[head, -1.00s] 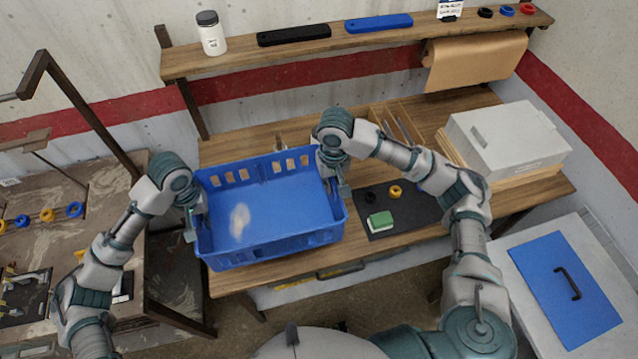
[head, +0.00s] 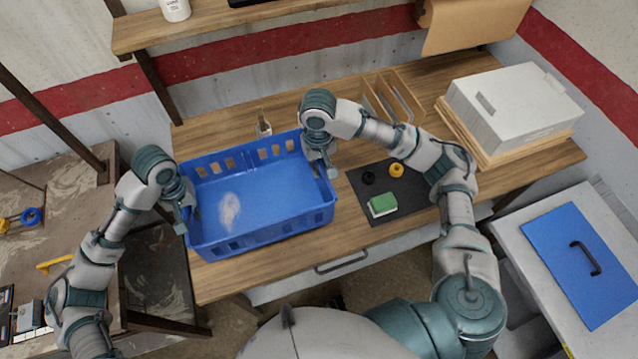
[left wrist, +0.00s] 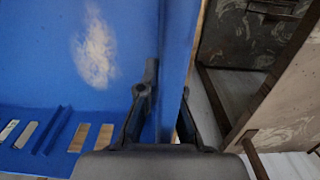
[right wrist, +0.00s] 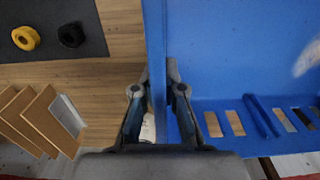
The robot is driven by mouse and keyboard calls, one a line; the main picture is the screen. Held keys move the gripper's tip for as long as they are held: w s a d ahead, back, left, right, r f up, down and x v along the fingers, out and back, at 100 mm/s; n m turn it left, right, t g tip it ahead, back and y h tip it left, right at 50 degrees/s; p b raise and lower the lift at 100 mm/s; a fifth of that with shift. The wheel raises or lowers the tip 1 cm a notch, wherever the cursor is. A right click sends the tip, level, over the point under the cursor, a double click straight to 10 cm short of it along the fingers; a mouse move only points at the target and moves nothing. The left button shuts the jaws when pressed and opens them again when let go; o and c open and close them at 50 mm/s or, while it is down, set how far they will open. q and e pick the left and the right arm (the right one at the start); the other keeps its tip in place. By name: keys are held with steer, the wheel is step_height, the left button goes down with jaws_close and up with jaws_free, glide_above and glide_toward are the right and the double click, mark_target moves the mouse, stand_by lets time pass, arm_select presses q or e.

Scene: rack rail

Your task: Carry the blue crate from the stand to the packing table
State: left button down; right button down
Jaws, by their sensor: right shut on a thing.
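The blue crate (head: 262,232) is over the left part of the wooden packing table (head: 350,262), open side up. In the head view I cannot tell whether its base touches the tabletop. The stand (head: 110,215) is at the left.
A dark mat (head: 400,208) with a green-and-white block (head: 383,205) and small rings lies right of the crate. Behind are a wooden divider (head: 392,98) and a grey box (head: 515,105). A shelf (head: 260,22) runs above the table's back.

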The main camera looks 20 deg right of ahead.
mark_target(203, 221)
arm_select(q)
steer(key=shift+d, duration=0.3)
arm_select(e)
steer(key=shift+s+a, duration=0.1)
steer(key=shift+a, duration=0.05)
